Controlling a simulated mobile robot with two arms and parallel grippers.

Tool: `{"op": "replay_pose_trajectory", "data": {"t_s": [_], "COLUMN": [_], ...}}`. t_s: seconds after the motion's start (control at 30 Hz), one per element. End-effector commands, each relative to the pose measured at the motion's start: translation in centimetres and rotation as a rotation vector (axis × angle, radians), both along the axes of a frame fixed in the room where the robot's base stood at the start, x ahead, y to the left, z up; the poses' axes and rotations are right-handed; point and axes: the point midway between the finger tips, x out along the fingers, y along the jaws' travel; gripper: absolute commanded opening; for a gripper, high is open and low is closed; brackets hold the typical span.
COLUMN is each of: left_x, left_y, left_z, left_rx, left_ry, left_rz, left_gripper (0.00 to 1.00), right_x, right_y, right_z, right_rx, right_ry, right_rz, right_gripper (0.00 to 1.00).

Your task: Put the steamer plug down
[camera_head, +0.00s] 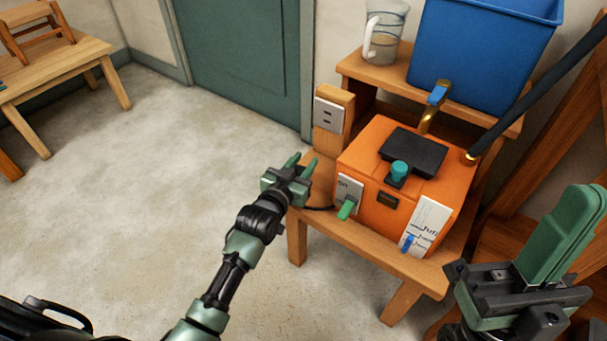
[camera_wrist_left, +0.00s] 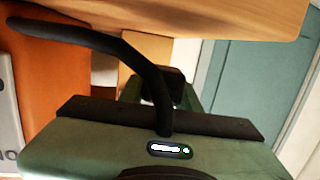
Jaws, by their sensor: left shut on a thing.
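My left gripper (camera_head: 301,166) is beside the left edge of the low wooden table (camera_head: 340,225), just left of the orange steamer (camera_head: 367,150). It is shut on the steamer plug, a dark block in the left wrist view (camera_wrist_left: 176,84). The plug is mostly hidden in the head view. Its black cable (camera_wrist_left: 118,47) curves across the left wrist view, and a short piece (camera_head: 320,208) shows in the head view near the steamer. My right gripper (camera_head: 570,235) is at the lower right, away from the plug; its jaw gap is unclear.
A socket (camera_head: 329,116) on a wooden post stands behind the table's left end. A blue bin (camera_head: 485,50) and a clear jug (camera_head: 384,32) stand on the shelf behind. A dark hose (camera_head: 540,95) rises from the steamer. Floor (camera_head: 160,190) at left is clear.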

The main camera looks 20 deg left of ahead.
Motion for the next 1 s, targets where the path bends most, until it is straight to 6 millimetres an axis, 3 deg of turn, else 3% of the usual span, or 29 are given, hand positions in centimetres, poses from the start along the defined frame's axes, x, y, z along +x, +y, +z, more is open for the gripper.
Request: {"op": "replay_pose_trajectory", "data": {"t_s": [0.2,0.57,0.6,0.63,1.0], "left_x": [0.0,0.0,0.0,0.0,0.0], "left_y": [0.0,0.0,0.0,0.0,0.0], "left_z": [-3.2,-3.7,-3.6,-3.6,-3.7], "left_rx": [0.000,0.000,0.000,0.000,0.000], "left_ry": [0.003,0.000,0.001,0.001,0.000], "left_rz": [-0.001,0.000,0.000,0.000,0.000], "left_gripper": [0.00,0.00,0.43,0.52,0.54], "right_x": [-0.3,-0.2,-0.2,-0.2,-0.2], "right_y": [-0.1,0.0,0.0,0.0,0.0], "right_z": [-0.8,-0.9,-0.8,-0.8,-1.1], "right_rx": [0.004,0.004,0.004,0.004,0.004], "right_ry": [-0.012,-0.011,-0.011,-0.011,-0.011], "right_rz": [0.001,0.001,0.001,0.002,0.001], "right_gripper": [0.00,0.00,0.00,0.00,0.00]}}
